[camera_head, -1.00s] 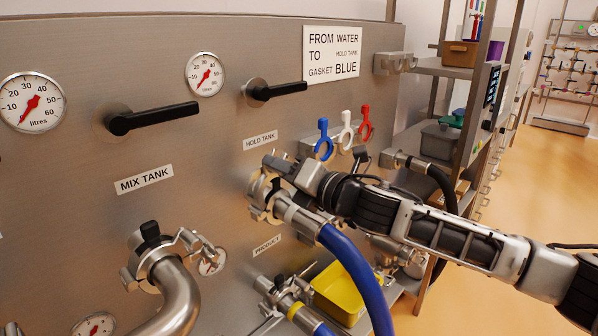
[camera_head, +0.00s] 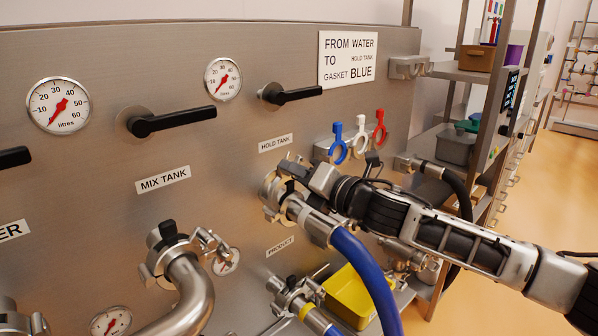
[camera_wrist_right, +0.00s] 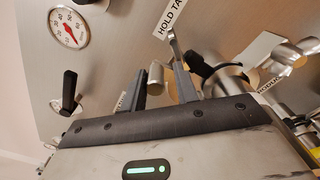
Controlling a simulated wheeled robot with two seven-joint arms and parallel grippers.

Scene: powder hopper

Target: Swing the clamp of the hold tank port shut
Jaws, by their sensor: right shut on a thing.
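The hold tank port (camera_head: 270,196) is on the steel panel below the HOLD TANK label (camera_head: 275,143). A blue hose (camera_head: 362,268) with a steel end is at this port. Its clamp (camera_head: 284,180) sits around the joint and is partly hidden by my right gripper (camera_head: 293,168). My right gripper reaches in from the right at the top of the clamp. In the right wrist view its dark fingers (camera_wrist_right: 160,82) stand on either side of a steel clamp part (camera_wrist_right: 156,76), and they are shut on it. How far the clamp is swung is hidden. My left gripper is out of view.
The mix tank port (camera_head: 168,252) with a steel pipe is to the left, and the product port (camera_head: 290,292) is below. Blue, white and red clips (camera_head: 358,138) hang to the upper right. A yellow bin (camera_head: 350,298) is below my arm. Black valve handles (camera_head: 172,121) stick out above.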

